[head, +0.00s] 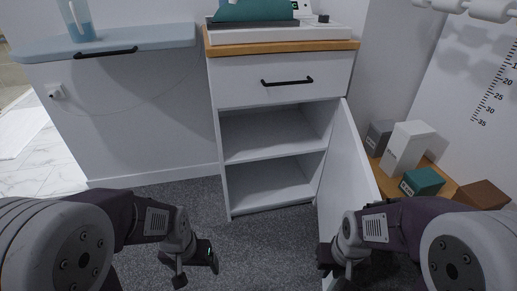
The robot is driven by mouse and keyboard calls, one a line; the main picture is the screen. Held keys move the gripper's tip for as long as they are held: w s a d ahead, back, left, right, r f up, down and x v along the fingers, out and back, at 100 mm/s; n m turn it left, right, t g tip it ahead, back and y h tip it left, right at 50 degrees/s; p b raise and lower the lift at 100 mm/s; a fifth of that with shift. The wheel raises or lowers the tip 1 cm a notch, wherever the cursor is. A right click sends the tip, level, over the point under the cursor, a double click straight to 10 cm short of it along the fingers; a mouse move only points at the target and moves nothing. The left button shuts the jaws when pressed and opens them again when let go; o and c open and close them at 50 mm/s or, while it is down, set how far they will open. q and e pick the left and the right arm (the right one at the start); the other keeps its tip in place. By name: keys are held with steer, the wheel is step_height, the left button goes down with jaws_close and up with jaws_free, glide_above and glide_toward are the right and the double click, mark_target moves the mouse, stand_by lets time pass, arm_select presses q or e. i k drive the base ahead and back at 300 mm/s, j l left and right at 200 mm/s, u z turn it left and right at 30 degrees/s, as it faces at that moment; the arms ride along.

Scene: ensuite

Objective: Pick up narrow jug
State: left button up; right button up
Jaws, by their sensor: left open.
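A tall, narrow clear vessel with blue in it (77,22) stands on the pale blue wall shelf (150,39) at the upper left. It may be the narrow jug; its top is cut off by the frame edge. My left gripper (197,270) is open and empty, low over the dark carpet and well away from the vessel. My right gripper (336,264) is low in front of the open cabinet door. Its fingers are too hidden to tell how they stand.
A white cabinet (223,150) stands in the middle with its lower door (345,150) swung open and its inner shelves empty. A teal item (255,10) lies on white equipment on top. Several boxes sit on a wooden surface at right, including a white one (405,148).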

mark_target(76, 15)
steer(key=u, duration=1.25)
